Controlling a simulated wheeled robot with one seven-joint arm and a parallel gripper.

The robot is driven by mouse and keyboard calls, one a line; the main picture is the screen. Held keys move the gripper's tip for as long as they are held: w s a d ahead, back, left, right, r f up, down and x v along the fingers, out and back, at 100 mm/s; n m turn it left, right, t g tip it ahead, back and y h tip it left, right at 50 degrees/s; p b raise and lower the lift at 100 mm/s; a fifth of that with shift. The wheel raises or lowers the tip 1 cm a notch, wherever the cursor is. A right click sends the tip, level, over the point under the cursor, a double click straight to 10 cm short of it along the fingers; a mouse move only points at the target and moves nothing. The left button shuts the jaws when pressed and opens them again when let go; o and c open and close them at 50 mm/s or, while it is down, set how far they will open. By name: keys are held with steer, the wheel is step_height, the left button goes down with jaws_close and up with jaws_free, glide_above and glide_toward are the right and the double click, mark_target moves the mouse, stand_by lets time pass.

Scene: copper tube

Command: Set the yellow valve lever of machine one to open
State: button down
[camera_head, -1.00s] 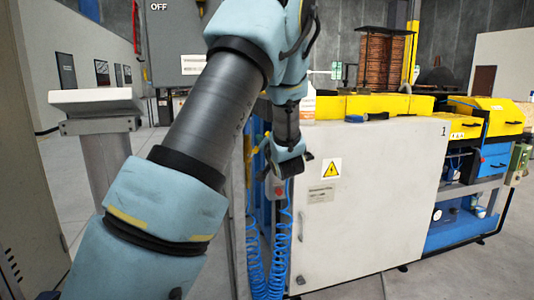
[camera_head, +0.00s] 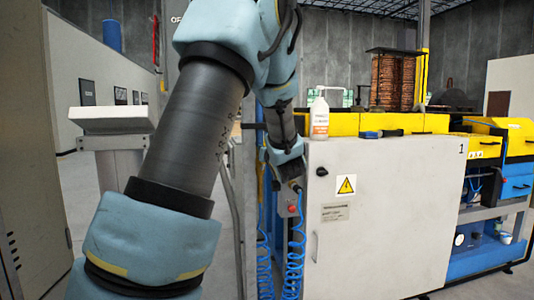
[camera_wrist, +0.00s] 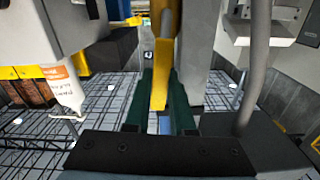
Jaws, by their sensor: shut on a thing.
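The yellow valve lever (camera_wrist: 160,75) shows in the wrist view, running down between my gripper's dark green fingers. My gripper (camera_wrist: 161,108) is shut on the lever. In the head view my arm's wrist reaches down at the left side of machine one (camera_head: 385,205), the white cabinet marked 1. My fingers and the lever are hidden in that view, so I cannot tell the lever's angle relative to its pipe.
A small box with a red button (camera_head: 291,209) and blue coiled hoses (camera_head: 294,262) hang below my wrist. A grey pedestal (camera_head: 112,122) stands left.

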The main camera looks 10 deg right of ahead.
stand_by(0.3)
steer(key=c, duration=0.8)
jaws_free()
steer(key=shift+o, duration=0.2)
steer(key=shift+s, duration=0.1)
steer(key=s+d+b, duration=0.1)
steer(key=s, duration=0.9)
steer(key=shift+s+d, duration=0.2)
steer(key=shift+s, duration=0.1)
